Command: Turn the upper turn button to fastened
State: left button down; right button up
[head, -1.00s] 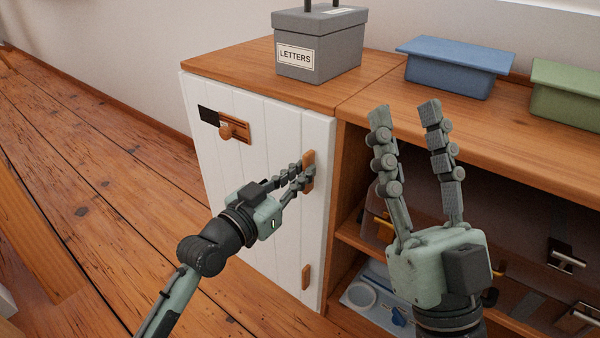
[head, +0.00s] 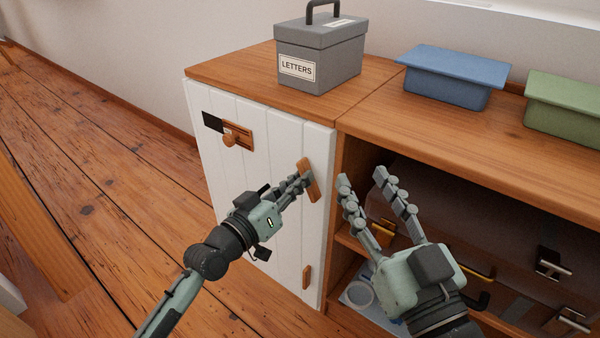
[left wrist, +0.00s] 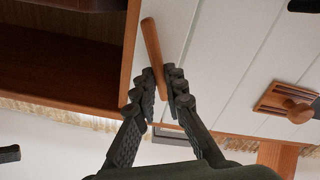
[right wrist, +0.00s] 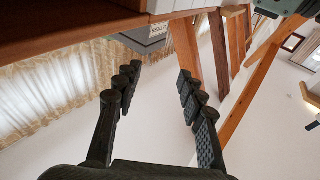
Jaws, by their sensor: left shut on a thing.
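The upper turn button (head: 309,180) is a small wooden bar near the right edge of the white plank door (head: 262,210). It is tilted, its top leaning left in the head view. My left gripper (head: 304,181) is shut on it. In the left wrist view the button (left wrist: 153,48) stands between the left gripper's fingertips (left wrist: 161,83). The lower turn button (head: 306,276) is upright near the door's lower right edge. My right gripper (head: 364,178) is open and empty in front of the open shelves; it also shows open in the right wrist view (right wrist: 158,80).
A wooden knob (head: 230,140) sits on a plate at the door's upper left. A grey LETTERS box (head: 318,58), a blue box (head: 452,78) and a green box (head: 565,108) stand on the cabinet top (head: 375,98).

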pick_arm(q)
jog(key=shift+w+a+f+n+p, duration=0.15)
jog(key=shift+n+p, duration=0.25)
jog(key=shift+n, duration=1.65)
jog(key=shift+a+f+n+p, duration=0.1)
jog(key=shift+f+n+p, duration=0.25)
jog(key=shift+n, duration=1.75)
jog(key=shift+w+a+f+n+p, duration=0.1)
jog(key=shift+n+p, duration=0.35)
jog(key=shift+n, duration=1.6)
pick_arm(e)
jog(key=d+f+g+h, duration=0.2)
jog(key=d+f+g, duration=0.1)
jog(key=f, duration=0.3)
jog(key=d+f+g+h, duration=0.2)
jog(key=d+f+g, duration=0.1)
jog(key=f, duration=0.4)
jog(key=shift+s+d+f+g, duration=0.2)
jog(key=shift+s+d+g, duration=0.2)
jog(key=shift+d, duration=0.1)
pick_arm(q)
jog(key=c, duration=1.6)
grip_release()
pick_arm(e)
jog(key=shift+f, duration=0.1)
pick_arm(q)
jog(key=v, duration=1.2)
